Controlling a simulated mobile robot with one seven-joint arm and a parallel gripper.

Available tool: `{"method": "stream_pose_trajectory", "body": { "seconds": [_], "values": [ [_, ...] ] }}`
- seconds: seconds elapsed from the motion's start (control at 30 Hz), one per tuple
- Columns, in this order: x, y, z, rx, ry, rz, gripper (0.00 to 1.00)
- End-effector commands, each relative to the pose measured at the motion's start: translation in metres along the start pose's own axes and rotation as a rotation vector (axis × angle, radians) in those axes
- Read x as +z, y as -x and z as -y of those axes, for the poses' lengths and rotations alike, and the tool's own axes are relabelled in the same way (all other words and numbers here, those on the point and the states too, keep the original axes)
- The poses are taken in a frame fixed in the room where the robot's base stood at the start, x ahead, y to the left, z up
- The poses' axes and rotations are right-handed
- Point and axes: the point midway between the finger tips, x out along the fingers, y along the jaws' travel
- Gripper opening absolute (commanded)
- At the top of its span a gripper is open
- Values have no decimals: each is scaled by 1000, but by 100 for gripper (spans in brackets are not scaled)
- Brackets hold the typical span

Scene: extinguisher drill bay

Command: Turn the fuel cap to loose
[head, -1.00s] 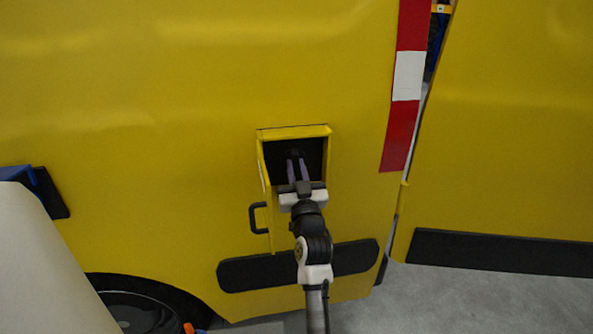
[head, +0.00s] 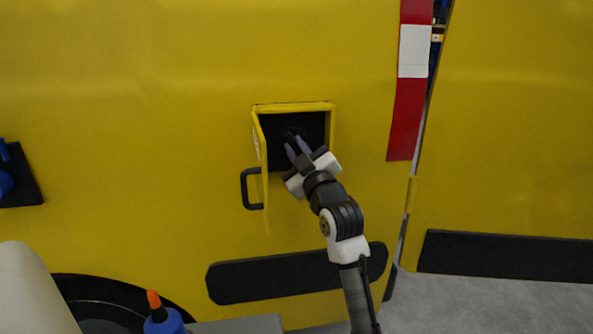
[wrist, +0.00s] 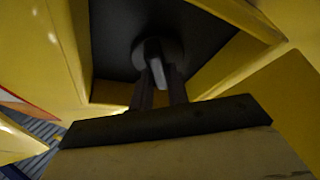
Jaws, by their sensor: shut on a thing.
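The fuel cap (wrist: 171,50) is a dark round cap with a raised grip bar, set in the dark recess of the yellow vehicle side. In the head view it is a small dark shape inside the recess, mostly hidden by the fingers. My gripper (head: 292,142) reaches into the recess and is tilted, its fingertips up and to the left. The wrist view shows the fingers of my gripper (wrist: 160,82) shut on the cap's grip bar. I cannot read any mark for the cap's turn.
The yellow flap (head: 259,150) with a black handle (head: 250,188) stands open left of the recess. Recess walls sit close around the fingers. A black rub strip (head: 285,275) runs below. A blue bottle with an orange tip (head: 163,318) is at the lower left.

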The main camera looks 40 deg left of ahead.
Motion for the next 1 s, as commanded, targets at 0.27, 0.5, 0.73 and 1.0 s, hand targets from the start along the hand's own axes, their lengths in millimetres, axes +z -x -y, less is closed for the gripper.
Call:
{"method": "stream_pose_trajectory", "body": {
  "seconds": [0.27,0.5,0.73,1.0],
  "values": [
    [4,2,1,-102,249,1,0],
    [2,1,-1,-190,458,3,0],
    [0,0,-2,-268,643,1,0],
    [-1,-1,-2,-336,803,1,0]
  ]
}}
